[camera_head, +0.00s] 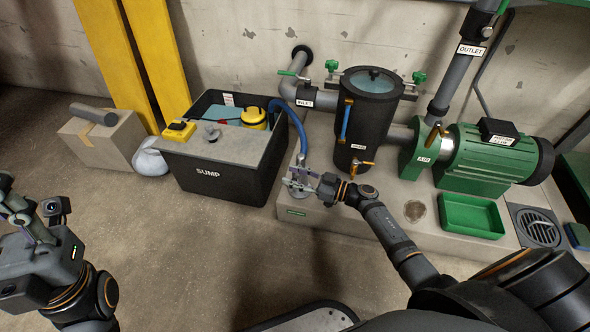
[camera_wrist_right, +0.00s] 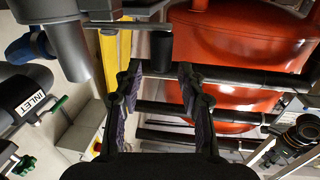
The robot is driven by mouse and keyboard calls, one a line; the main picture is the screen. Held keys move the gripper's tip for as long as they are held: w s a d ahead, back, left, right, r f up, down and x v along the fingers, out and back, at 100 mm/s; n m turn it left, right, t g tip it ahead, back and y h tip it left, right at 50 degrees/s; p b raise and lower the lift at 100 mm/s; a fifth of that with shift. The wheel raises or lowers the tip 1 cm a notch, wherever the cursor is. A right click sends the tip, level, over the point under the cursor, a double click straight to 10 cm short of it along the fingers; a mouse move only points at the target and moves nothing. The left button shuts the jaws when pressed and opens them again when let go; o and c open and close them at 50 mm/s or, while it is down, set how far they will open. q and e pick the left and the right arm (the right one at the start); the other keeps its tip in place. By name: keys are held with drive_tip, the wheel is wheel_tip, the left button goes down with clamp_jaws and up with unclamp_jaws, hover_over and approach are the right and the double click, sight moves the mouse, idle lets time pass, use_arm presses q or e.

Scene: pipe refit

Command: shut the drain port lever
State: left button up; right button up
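The dark strainer vessel (camera_head: 370,115) stands on the concrete plinth. A small orange-handled lever (camera_head: 362,163) sits low on its front, under a small white label too small to read; it appears to be the drain port lever. My right gripper (camera_head: 297,180) is left of this lever and apart from it, near the lower end of the blue hose (camera_head: 303,140). In the right wrist view its fingers (camera_wrist_right: 157,90) are spread with nothing gripped between them. The lever is not identifiable in that view. My left gripper (camera_head: 18,212) is at the far left, away from the vessel; its finger opening is unclear.
The black sump box (camera_head: 220,178) stands left of the right gripper. A green pump (camera_head: 485,158), green tray (camera_head: 470,215) and floor drain (camera_head: 538,228) lie to the right. Open floor lies at front left.

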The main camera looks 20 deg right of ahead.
wheel_tip(320, 180, up, 8)
drive_tip(key=shift+r, duration=0.1)
idle(0.4)
